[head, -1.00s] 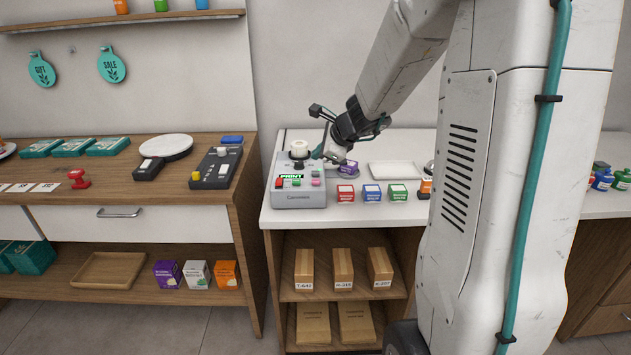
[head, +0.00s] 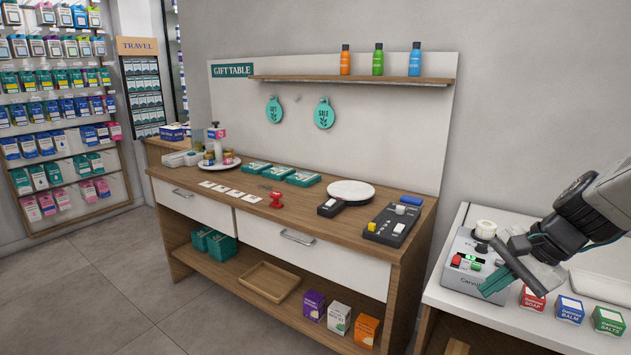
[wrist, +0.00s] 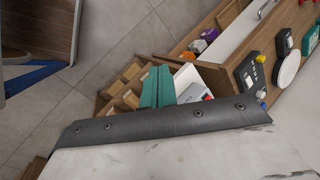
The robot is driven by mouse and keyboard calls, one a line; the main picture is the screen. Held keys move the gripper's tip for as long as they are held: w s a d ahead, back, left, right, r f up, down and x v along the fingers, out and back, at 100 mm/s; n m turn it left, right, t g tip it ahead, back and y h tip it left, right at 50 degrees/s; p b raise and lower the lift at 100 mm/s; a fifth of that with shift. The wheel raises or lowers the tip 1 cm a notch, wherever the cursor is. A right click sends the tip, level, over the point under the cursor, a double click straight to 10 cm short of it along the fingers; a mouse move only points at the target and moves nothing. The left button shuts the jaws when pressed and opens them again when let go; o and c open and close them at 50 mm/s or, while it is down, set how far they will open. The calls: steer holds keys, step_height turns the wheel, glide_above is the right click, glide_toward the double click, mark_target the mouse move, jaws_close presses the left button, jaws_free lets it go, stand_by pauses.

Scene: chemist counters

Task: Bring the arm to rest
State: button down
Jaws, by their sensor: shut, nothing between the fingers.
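My gripper (head: 494,282) is at the right of the head view, above the front part of the white counter (head: 440,292). Its teal fingers are together with nothing between them. It hangs in front of the grey label machine (head: 462,261) and hides part of it. In the wrist view the teal fingers of my gripper (wrist: 158,86) point away over the counter and the wooden shelf cubbies (wrist: 117,88). I cannot tell the exact gap between fingers and machine.
Small soap, balm and salts boxes (head: 570,309) stand along the counter to the right of the gripper. The wooden gift table (head: 412,228) stands to the left, holding a black keypad device (head: 392,224) and a round white plate (head: 351,191). Open floor (head: 130,280) lies at the lower left.

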steer(key=s+a+r+n+g+h, duration=0.1)
steer(key=s+a+r+n+h, duration=0.1)
steer(key=s+n, duration=0.3)
steer(key=s+a+r+n+g+h, duration=0.1)
steer(key=s+n, duration=0.5)
steer(key=s, duration=0.8)
step_height(320, 180, up, 2)
steer(key=a+h, duration=0.1)
steer(key=a, duration=0.1)
steer(key=shift+s+a+r+n+h, duration=0.2)
steer(key=shift+a+n+h, duration=0.1)
steer(key=shift+h, duration=0.1)
